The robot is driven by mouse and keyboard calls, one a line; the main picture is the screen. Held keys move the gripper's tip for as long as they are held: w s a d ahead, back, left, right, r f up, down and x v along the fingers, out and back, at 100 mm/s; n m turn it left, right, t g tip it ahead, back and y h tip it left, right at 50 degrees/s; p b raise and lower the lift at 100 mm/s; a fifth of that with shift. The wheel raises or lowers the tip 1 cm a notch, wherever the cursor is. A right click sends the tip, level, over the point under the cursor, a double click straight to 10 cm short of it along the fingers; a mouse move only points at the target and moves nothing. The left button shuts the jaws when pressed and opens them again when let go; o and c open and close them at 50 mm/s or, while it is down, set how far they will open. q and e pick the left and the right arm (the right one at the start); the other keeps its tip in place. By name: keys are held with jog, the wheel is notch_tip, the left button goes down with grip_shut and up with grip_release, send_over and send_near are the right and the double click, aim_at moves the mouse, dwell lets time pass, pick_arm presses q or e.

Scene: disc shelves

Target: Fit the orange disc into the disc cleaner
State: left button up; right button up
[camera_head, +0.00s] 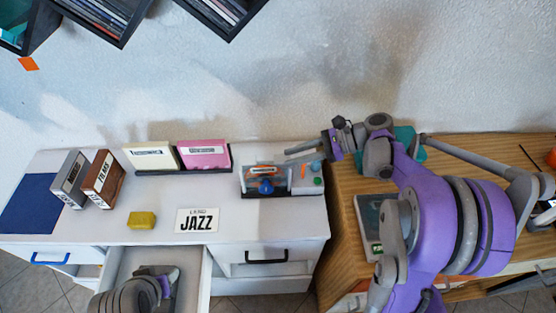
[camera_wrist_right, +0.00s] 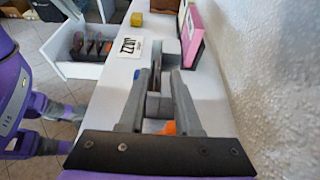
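The device that looks like the disc cleaner (camera_head: 250,192) stands at the right end of the white cabinet. A labelled piece with orange edges and a blue round part shows in it; I cannot tell whether the orange is the disc. My right gripper (camera_head: 291,154) reaches in from the right above the device. In the right wrist view its two fingers (camera_wrist_right: 156,75) are spread apart, with grey and white parts of the device seen between them. An orange patch (camera_wrist_right: 168,128) shows near the finger bases. My left gripper (camera_head: 170,276) is low over the open drawer; its fingertips are unclear.
A JAZZ card (camera_head: 197,219), a yellow block (camera_head: 142,220), a pink case (camera_head: 204,153), a cream case (camera_head: 151,157) and a brown FILMS box (camera_head: 104,180) stand on the cabinet (camera_head: 240,222). The wall is close behind.

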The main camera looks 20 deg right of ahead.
jog(key=v, duration=0.5)
jog(key=s+a+f+n+g+h, duration=0.1)
jog(key=s+a+f+n+h, duration=0.3)
jog(key=s+a+n+h, duration=0.3)
jog(key=s+f+n+t+h, duration=0.2)
jog(key=s+f+n+h, duration=0.3)
jog(key=s+n, duration=0.5)
jog(key=n+h, duration=0.1)
jog(key=n, duration=0.3)
jog(key=shift+a+f+t, duration=0.15)
jog(key=shift+f+t, duration=0.05)
jog(key=shift+t, duration=0.1)
dwell(0.9)
